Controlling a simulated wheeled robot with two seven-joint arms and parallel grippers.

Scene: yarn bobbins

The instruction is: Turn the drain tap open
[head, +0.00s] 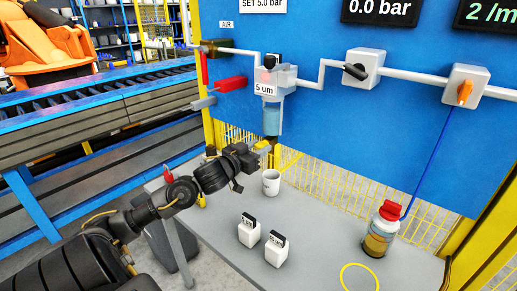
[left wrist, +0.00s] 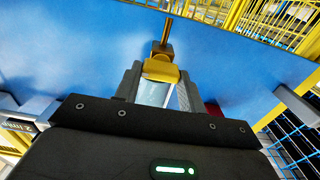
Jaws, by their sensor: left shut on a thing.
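The filter housing (head: 271,82), labelled 5 um, hangs on the blue panel with a bluish bowl (head: 272,121) below it. The yellow drain tap (left wrist: 161,72) is between my left gripper's fingers in the left wrist view, with a brass stem (left wrist: 166,33) beyond it. The bowl's pale body (left wrist: 153,93) shows between the fingers. My left gripper (head: 264,148) is shut on the tap just under the bowl in the head view, where the tap is mostly hidden by the gripper. My right gripper is not in view.
A white cup (head: 271,182) stands on the grey table (head: 320,215) near the gripper. Two small white containers with black tops (head: 249,231) stand in front. A red-capped jar (head: 380,235) with a blue hose and a yellow ring (head: 346,275) are at right. A conveyor (head: 100,110) is left.

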